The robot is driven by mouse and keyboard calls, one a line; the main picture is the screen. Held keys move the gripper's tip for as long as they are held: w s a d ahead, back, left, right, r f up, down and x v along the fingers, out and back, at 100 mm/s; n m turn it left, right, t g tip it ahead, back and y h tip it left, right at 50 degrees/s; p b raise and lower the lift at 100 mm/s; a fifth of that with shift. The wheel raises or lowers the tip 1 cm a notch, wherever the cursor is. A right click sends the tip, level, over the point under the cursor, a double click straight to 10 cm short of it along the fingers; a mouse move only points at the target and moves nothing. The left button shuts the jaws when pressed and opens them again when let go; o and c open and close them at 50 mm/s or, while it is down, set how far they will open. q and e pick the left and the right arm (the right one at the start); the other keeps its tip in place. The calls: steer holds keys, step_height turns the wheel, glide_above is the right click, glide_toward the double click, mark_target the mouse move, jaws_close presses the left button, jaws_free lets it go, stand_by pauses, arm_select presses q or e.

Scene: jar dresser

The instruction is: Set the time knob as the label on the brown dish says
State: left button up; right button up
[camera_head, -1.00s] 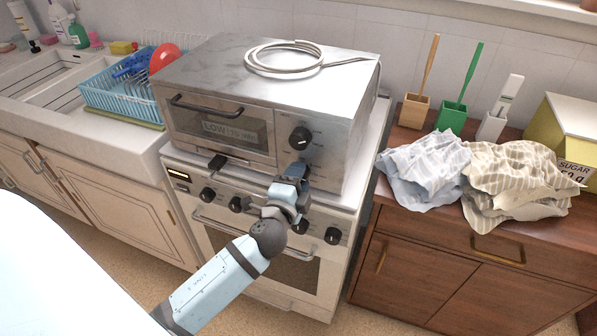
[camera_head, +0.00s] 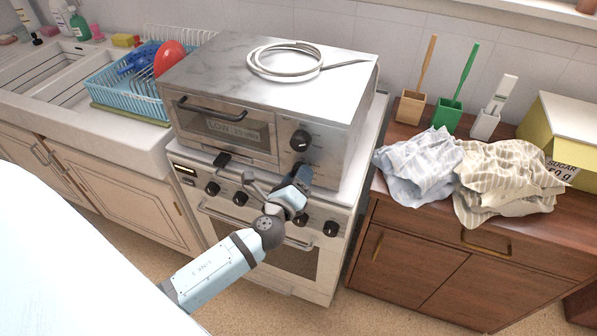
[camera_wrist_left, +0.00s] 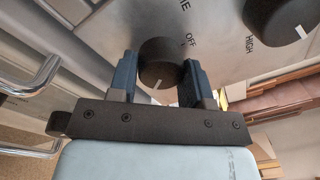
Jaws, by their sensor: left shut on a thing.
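The toaster oven (camera_head: 270,100) stands on the white cooker. Behind its window a label (camera_head: 232,132) reads "LOW" and a small time in minutes that is hard to read. The brown dish itself does not show clearly. My left gripper (camera_head: 303,172) is at the lower knob on the oven's front. In the left wrist view its fingers (camera_wrist_left: 160,78) are shut on this time knob (camera_wrist_left: 158,62), one on each side. The knob's white mark points away from the "OFF" print, towards the gripper's palm. The upper knob (camera_head: 300,140) is free; "HIGH" is printed near it (camera_wrist_left: 282,14).
Cooker knobs (camera_head: 330,228) and an oven handle lie just below my left gripper. A coiled cable (camera_head: 285,62) lies on the toaster oven. Crumpled cloths (camera_head: 510,180) lie on the brown dresser at right. A blue dish rack (camera_head: 115,90) stands at left.

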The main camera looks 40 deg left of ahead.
arm_select(q)
steer(key=shift+m+p, duration=0.35)
steer(key=shift+m, duration=0.65)
steer(key=o, duration=0.9)
steer(key=shift+o, duration=0.2)
steer(key=s+d+b, duration=0.2)
steer(key=s+b, duration=0.1)
steer(key=s, duration=1)
steer(key=shift+s+d+f, duration=0.15)
steer(key=shift+s+d, duration=0.15)
steer(key=shift+d, duration=0.05)
